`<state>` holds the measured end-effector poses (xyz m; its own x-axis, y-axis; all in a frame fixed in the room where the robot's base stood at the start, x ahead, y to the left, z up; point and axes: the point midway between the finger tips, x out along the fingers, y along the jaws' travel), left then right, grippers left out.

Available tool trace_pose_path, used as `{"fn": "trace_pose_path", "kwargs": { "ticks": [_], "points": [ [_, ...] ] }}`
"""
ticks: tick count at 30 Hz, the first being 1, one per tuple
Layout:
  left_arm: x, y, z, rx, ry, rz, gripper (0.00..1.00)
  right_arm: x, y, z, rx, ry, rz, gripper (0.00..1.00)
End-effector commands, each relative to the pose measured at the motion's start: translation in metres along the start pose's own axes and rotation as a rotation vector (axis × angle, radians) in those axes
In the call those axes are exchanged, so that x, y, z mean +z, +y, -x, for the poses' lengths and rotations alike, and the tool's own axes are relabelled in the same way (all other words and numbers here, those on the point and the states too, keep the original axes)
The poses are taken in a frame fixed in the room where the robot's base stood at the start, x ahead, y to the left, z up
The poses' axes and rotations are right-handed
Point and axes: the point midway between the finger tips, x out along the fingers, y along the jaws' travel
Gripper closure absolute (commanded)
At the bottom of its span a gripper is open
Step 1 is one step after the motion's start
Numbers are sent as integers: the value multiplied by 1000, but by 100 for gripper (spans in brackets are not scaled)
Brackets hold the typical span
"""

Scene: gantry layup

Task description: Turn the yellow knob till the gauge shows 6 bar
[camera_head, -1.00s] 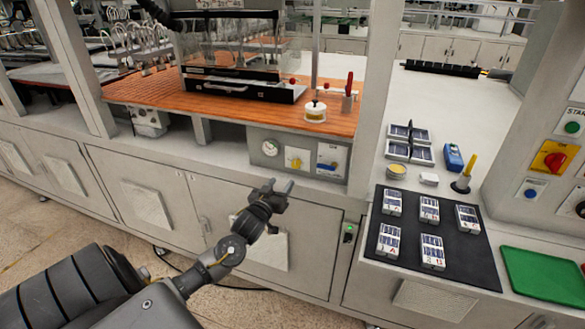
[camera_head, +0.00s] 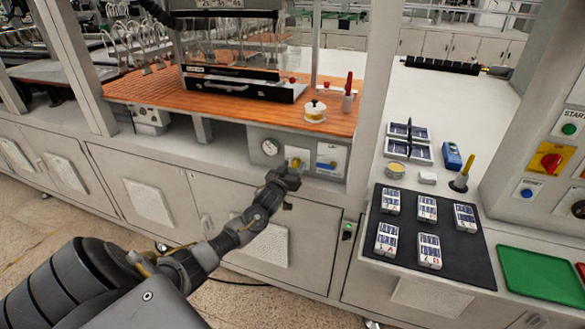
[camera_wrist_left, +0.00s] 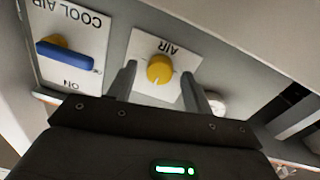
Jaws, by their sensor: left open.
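The yellow knob (camera_wrist_left: 160,69) sits on a white plate marked AIR (camera_wrist_left: 140,45) in the left wrist view. In the head view the knob (camera_head: 296,163) shows just above my left gripper (camera_head: 290,172). The left gripper (camera_wrist_left: 157,85) is open, with one finger on each side of the knob and visible space between each finger and it. I cannot tell how deep the fingertips reach. The round gauge (camera_head: 270,147) is on the same panel, left of the knob; its reading is too small to make out. My right gripper is not in view.
A blue lever (camera_wrist_left: 65,56) on a yellow hub sits on the COOL AIR plate beside the knob. An orange bench top (camera_head: 200,100) lies above the panel. At the right, a black mat (camera_head: 450,275) holds several white packs, and a green tray (camera_head: 540,283) lies beside it.

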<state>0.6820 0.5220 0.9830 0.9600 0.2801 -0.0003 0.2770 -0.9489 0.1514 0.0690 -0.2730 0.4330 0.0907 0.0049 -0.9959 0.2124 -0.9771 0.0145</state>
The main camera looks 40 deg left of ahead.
Motion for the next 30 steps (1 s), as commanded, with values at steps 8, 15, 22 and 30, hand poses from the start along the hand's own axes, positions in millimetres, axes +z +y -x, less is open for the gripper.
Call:
{"fn": "trace_pose_path", "kwargs": {
  "ticks": [8, 15, 22, 30],
  "points": [
    [0, 0, 0, 0, 0, 0, 78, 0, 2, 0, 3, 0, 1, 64],
    [0, 0, 0, 0, 0, -2, 94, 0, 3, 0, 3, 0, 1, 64],
    [0, 0, 0, -1, -3, -57, 94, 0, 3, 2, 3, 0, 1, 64],
    [-2, 0, 0, -2, -12, -246, 94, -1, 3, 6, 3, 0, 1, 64]
  ]
}}
